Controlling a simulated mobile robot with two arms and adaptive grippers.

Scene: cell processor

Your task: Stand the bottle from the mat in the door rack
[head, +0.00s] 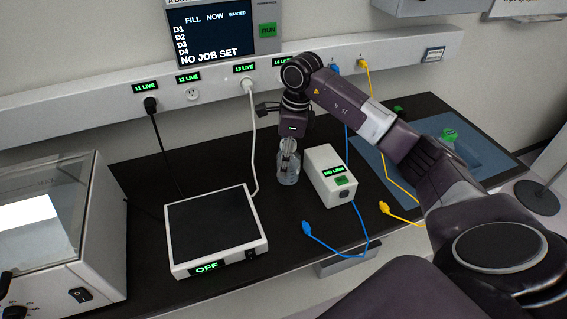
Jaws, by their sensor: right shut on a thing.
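My right gripper (289,147) points down over the black bench, shut on the top of a clear bottle (289,173). The bottle is upright, between the hotplate and the white NO LINK box. I cannot tell whether its base touches the bench. A blue mat (400,163) lies at the right, partly hidden by my right arm, with a small green-topped thing (449,134) on it. I cannot make out a door rack. My left gripper is not in view.
A white hotplate (218,230) marked OFF stands left of the bottle. The NO LINK box (322,160) is close on its right. Blue (352,240) and yellow (382,150) cables cross the bench. A lidded instrument (97,230) stands far left. A socket rail (110,88) runs behind.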

